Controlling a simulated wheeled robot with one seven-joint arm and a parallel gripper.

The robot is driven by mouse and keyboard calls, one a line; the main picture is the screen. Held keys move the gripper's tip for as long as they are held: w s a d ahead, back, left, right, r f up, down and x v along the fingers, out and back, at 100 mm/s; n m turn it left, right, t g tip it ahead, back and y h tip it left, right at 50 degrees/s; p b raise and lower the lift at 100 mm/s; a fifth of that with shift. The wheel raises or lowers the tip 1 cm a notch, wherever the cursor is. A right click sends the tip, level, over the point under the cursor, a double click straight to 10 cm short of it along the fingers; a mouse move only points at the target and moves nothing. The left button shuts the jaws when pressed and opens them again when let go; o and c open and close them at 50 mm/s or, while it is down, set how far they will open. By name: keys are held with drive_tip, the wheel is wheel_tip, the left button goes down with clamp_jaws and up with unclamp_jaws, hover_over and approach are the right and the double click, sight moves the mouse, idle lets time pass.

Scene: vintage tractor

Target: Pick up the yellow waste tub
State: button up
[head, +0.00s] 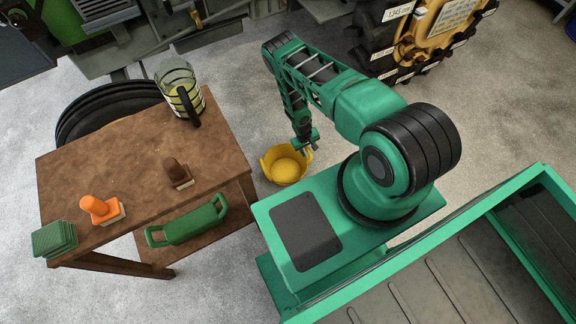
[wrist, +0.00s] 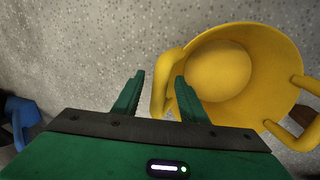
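The yellow waste tub (head: 283,176) stands upright on the floor between the wooden table and my base. It is round, with looped handles and a yellow mound inside. In the wrist view the tub (wrist: 268,95) fills the upper right. My gripper (head: 307,143) is low at the tub's far right edge in the head view. In the wrist view my gripper (wrist: 160,76) is open, its fingers apart. One tub handle (wrist: 162,85) shows between the fingers, and the right finger overlaps the tub's rim. I cannot tell whether either finger touches it.
The brown table (head: 115,165) at left bears a jug (head: 178,90), an orange object (head: 100,208), a brown-handled block (head: 177,173) and a green stack (head: 54,239). Floor behind the tub is clear.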

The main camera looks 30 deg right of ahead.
drive_tip(key=shift+c, duration=0.4)
clamp_jaws()
